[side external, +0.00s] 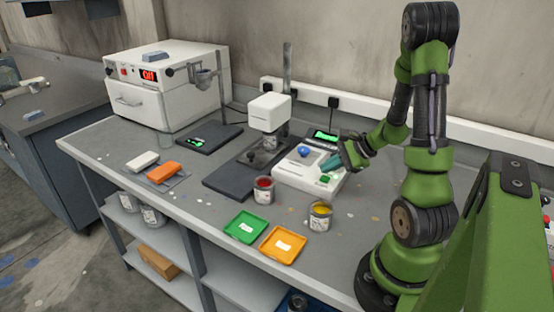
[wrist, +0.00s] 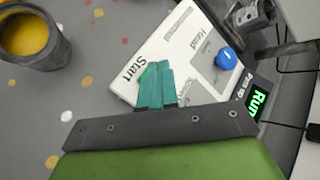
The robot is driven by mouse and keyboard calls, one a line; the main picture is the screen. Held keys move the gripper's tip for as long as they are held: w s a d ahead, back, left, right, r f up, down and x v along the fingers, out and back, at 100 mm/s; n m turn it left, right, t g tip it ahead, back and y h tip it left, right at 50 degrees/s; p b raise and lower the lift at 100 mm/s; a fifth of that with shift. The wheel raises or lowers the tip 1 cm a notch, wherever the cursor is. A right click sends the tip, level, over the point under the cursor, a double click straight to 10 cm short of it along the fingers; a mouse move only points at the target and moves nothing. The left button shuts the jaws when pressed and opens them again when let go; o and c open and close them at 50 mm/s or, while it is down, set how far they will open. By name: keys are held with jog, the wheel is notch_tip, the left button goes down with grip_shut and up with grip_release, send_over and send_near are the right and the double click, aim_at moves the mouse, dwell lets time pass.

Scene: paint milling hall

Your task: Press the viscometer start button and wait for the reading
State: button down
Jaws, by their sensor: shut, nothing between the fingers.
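The white viscometer console (side external: 296,178) sits on the bench and carries a blue knob (side external: 304,151) and a green start button (side external: 326,179). A small display (wrist: 259,104) glows green and appears to read "Run". My gripper (side external: 325,166), with teal fingers, is shut and empty, pointing down close over the start button. I cannot tell whether the fingertips touch it.
The viscometer head (side external: 269,112) stands behind the console. A red paint can (side external: 263,190) and a yellow paint can (side external: 320,215) stand in front. Green (side external: 245,227) and orange (side external: 283,245) trays lie near the front edge. A white oven (side external: 170,85) stands at the back left.

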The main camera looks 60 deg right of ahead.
aim_at(329, 183)
jog(key=shift+r, duration=2.5)
jog(key=s+a+r+n+g, duration=0.1)
jog(key=a+r+n, duration=0.5)
jog(key=a+n, duration=0.4)
jog(key=s+a+r+n, duration=0.1)
jog(key=a+r+n, duration=0.5)
jog(key=a+n, duration=0.4)
jog(key=a, duration=0.5)
jog(key=shift+s+a+r+n+g, duration=0.2)
jog(key=shift+a+r+n+g, duration=0.1)
jog(key=shift+a+r+g, duration=0.1)
jog(key=c, duration=1.8)
grip_release()
